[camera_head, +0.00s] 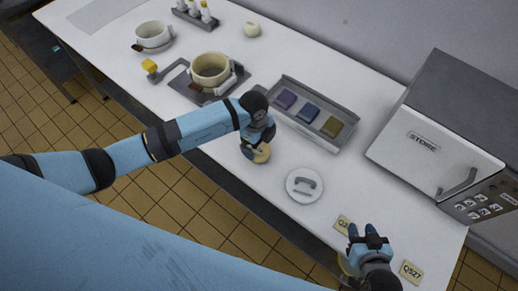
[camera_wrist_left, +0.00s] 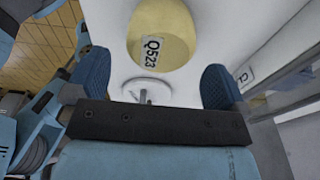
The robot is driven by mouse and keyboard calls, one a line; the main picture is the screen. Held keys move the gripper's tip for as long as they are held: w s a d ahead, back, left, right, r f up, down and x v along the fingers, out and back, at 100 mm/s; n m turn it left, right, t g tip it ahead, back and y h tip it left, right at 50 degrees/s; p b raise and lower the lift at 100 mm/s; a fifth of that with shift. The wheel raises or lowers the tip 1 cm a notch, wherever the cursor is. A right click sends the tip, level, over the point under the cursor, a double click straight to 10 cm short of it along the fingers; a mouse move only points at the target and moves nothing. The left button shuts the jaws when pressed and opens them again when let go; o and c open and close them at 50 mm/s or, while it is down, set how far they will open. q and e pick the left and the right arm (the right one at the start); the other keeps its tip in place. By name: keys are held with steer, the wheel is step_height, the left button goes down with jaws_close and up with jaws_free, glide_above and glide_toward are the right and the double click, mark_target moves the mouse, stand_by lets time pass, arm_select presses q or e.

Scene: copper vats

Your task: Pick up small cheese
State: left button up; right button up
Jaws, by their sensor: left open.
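A pale yellow rounded piece (camera_head: 262,154), which looks like the small cheese, is on the white counter near its front edge. In the left wrist view the yellow piece (camera_wrist_left: 172,22) bears a label reading Q523. My left gripper (camera_head: 256,150) is directly over it in the head view and partly hides it. In the left wrist view my left gripper's blue fingers (camera_wrist_left: 156,82) are wide apart, with the yellow piece in line with the gap. I cannot tell whether they touch it. My right gripper (camera_head: 364,230) is at the counter's front right, its fingertips apart and empty.
A white round lid (camera_head: 305,186) lies right of the cheese. Behind it, a grey tray (camera_head: 318,138) holds coloured blocks. A cream pot (camera_head: 210,70) and a white pot (camera_head: 153,36) stand left. A microwave-like box (camera_head: 432,152) and a label (camera_head: 411,272) are at right.

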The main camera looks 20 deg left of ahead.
mark_target(260, 151)
arm_select(q)
steer(key=shift+f+p, duration=0.55)
steer(key=shift+f, duration=2.55)
steer(key=c, duration=1)
steer(key=shift+r, duration=0.1)
steer(key=shift+c, duration=0.2)
